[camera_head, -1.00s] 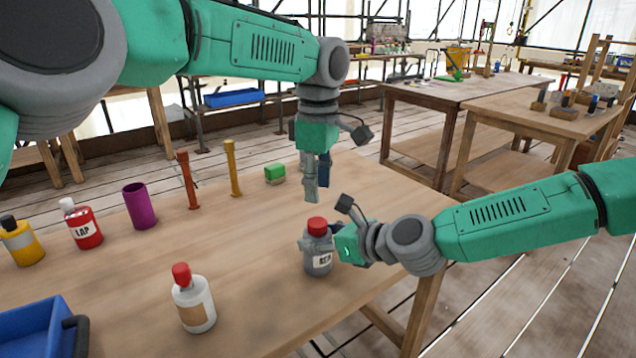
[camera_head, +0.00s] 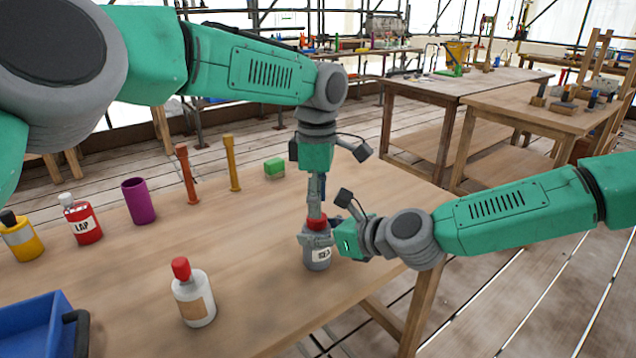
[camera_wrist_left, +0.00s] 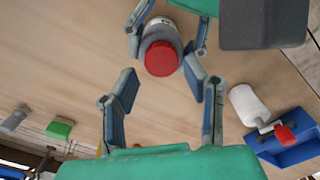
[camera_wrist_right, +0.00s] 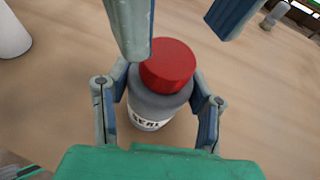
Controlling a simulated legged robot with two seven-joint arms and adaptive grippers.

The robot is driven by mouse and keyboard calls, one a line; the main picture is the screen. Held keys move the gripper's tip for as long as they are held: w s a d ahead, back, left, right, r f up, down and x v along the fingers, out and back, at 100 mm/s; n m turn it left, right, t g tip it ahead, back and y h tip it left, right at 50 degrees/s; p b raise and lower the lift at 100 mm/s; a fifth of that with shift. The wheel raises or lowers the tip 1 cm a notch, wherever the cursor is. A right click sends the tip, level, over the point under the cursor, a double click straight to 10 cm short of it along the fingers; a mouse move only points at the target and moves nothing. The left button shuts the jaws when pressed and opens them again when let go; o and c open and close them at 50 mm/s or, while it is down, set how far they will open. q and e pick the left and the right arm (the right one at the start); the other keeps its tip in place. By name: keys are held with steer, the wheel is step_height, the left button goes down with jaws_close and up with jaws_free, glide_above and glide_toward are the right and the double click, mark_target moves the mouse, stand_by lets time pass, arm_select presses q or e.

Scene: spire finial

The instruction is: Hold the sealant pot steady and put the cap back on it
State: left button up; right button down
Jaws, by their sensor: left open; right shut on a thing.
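The sealant pot (camera_head: 317,259) is a grey bottle with a white label, upright near the table's right edge. The red cap (camera_head: 317,222) sits on top of it; whether it is fully seated cannot be told. My right gripper (camera_head: 320,240) is shut around the pot's body from the right, and its fingers flank the pot (camera_wrist_right: 150,108) in the right wrist view. My left gripper (camera_head: 316,208) points down just above the cap. Its fingers are spread and empty, with the cap (camera_wrist_left: 161,58) just beyond the gap between them in the left wrist view.
A white bottle with a red cap (camera_head: 193,298) stands left of the pot, near a blue bin (camera_head: 35,325). A red LAP bottle (camera_head: 83,224), a yellow bottle (camera_head: 20,238), a purple cylinder (camera_head: 139,203), two upright posts and a green block (camera_head: 274,167) stand farther back. The table's middle is clear.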

arm_select(q)
steer(key=shift+f, duration=1.7)
